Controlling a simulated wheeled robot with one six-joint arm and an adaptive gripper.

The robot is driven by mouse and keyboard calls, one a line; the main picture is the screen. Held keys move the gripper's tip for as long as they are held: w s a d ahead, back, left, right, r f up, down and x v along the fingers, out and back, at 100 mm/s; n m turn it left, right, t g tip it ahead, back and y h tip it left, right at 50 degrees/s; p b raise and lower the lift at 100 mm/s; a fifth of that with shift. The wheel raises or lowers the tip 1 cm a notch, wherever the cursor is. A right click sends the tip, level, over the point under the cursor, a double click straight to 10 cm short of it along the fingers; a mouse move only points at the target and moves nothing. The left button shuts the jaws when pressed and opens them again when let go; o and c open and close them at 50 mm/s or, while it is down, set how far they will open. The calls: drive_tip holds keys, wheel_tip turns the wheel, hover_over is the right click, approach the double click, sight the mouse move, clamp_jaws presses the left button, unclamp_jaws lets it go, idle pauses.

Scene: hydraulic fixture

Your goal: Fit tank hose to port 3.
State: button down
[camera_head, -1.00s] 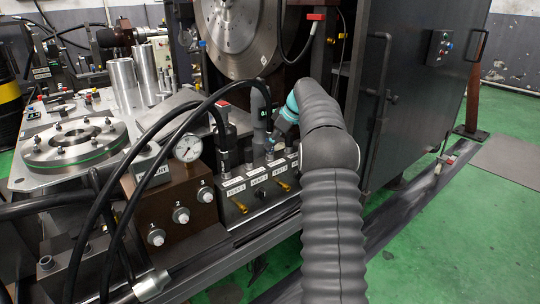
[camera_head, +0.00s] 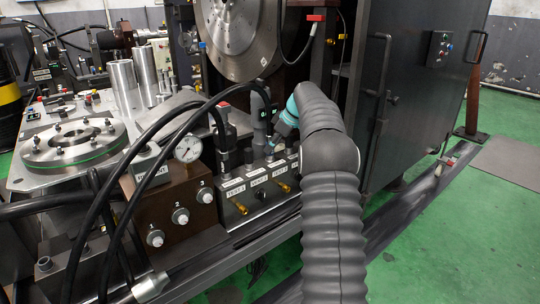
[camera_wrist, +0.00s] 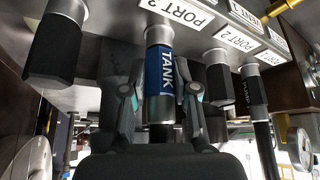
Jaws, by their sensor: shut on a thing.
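The tank hose's blue sleeve (camera_wrist: 159,75), lettered TANK, stands in the middle of the wrist view with a bright metal collar at its block end. My gripper (camera_wrist: 160,103) has one finger on each side of the sleeve and is shut on it. The collar meets the face of the port block (camera_wrist: 110,15) beside the PORT 3 label (camera_wrist: 180,12); I cannot tell how deep it sits. In the head view my wrist with its teal band (camera_head: 290,112) is over the port block (camera_head: 238,207), and my fingers are hard to make out.
Black couplings stand close on both sides in the wrist view, one left (camera_wrist: 52,45) and two right (camera_wrist: 218,78). In the head view, thick black hoses (camera_head: 150,140) arch on the left near a pressure gauge (camera_head: 188,148). A dark cabinet (camera_head: 415,90) is at right.

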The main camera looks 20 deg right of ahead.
drive_tip(key=shift+f, duration=0.1)
idle(0.3)
drive_tip(key=c, duration=0.8)
unclamp_jaws()
drive_tip(key=v, duration=1.2)
